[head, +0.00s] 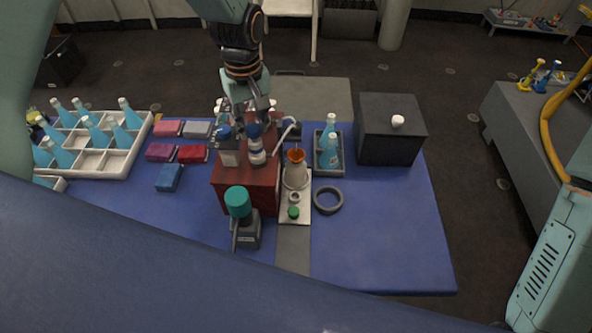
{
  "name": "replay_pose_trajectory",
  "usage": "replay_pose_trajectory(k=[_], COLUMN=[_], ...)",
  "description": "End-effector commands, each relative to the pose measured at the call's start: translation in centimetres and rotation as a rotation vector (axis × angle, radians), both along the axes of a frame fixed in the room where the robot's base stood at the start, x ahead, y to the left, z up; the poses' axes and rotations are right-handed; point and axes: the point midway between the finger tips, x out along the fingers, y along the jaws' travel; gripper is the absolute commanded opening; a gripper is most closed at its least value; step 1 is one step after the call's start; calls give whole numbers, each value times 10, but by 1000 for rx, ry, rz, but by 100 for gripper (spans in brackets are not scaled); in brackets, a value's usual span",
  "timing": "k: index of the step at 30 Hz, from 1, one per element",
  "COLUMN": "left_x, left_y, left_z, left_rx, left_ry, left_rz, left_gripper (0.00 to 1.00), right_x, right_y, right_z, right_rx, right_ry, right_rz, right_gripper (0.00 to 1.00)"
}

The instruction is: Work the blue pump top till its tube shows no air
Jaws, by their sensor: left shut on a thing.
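My left gripper (249,119) comes down from above over the dark red stand (264,187) and is shut on the blue pump top (254,131), as far as I can see. Under that top is a white and blue bottle (256,153). Beside it on the left is a grey container (229,155), also with a blue top. A pale curved tube (289,129) rises just right of the bottle. The tube is too small to tell whether air is in it. My right gripper is not in view.
A teal-topped device (239,204) stands in front. The blue table's front right is clear.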

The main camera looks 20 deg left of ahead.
Motion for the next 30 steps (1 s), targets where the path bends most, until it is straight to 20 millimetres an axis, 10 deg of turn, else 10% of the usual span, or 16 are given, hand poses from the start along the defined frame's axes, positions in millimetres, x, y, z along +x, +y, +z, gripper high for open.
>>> replay_pose_trajectory(k=[30], left_x=[0], left_y=[0], left_z=[18], left_rx=[0], left_ry=[-1], left_rz=[0], left_gripper=[11], right_x=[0], right_y=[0], right_z=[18], right_rx=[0], right_ry=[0], right_rz=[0], right_gripper=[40])
